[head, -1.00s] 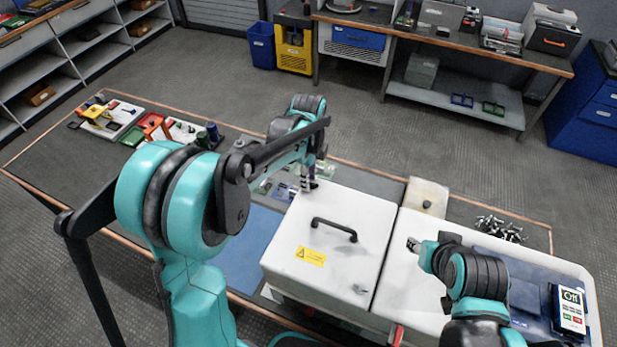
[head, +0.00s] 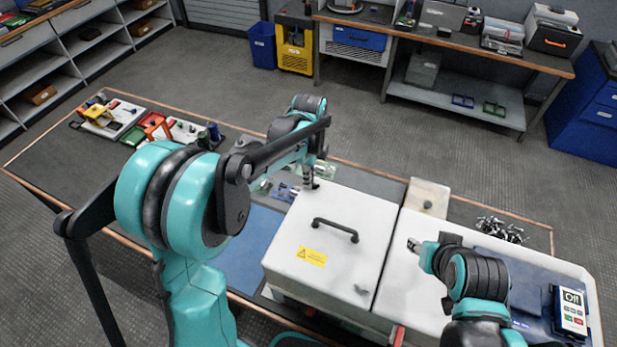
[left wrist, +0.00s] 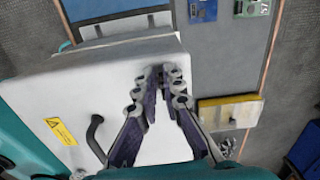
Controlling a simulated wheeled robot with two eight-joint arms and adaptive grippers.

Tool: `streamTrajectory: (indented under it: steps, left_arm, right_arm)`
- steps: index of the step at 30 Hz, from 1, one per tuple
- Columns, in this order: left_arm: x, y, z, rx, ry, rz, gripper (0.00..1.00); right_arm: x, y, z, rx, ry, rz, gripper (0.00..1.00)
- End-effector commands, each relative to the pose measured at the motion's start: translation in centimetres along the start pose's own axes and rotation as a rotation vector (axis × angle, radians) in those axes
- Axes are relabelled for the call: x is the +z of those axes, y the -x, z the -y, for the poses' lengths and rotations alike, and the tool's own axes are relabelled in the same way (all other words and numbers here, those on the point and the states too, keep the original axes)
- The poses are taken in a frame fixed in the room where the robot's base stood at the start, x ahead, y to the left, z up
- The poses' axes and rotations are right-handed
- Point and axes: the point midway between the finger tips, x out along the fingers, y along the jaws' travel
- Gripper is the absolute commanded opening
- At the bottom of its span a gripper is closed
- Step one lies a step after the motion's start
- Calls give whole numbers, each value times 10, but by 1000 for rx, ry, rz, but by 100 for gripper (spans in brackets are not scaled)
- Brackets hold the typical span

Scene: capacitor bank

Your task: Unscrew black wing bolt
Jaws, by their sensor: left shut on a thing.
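My left gripper (head: 312,183) points down at the far left corner of a white box cover (head: 330,205) with a black handle (head: 335,229) and a yellow warning label. In the left wrist view, the fingertips (left wrist: 161,76) are close together over the cover's edge. They are shut on the black wing bolt, which they mostly hide; only a little dark shape shows between them. My right gripper (head: 413,245) is low over the white surface right of the cover. Its fingers are too small to tell their opening.
A grey wing-shaped fastener (head: 361,289) sits at the cover's near right corner. A pale block (head: 428,197) and a pile of metal parts (head: 503,229) lie on the right. A meter (head: 571,310) stands at the far right. Coloured tools lie at the left on the bench (head: 60,150).

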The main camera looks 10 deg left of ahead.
Motion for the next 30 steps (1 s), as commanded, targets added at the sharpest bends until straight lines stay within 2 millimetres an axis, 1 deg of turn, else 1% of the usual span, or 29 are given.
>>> streamTrajectory:
  steps: [5, 11, 17, 30]
  left_arm:
    - [-2, 0, 0, 0, 31, -5, 0]
    - [-3, 0, -2, 0, 116, -5, 0]
    - [-3, 0, -4, 0, 280, -5, 0]
    - [-6, 0, -8, 1, 699, -6, 0]
  right_arm:
    - [0, 0, 0, 0, 0, 0, 40]
    - [1, -1, 0, 0, 0, 0, 40]
    - [1, -2, 0, 0, 0, 0, 40]
    - [3, -4, 0, 0, 0, 0, 40]
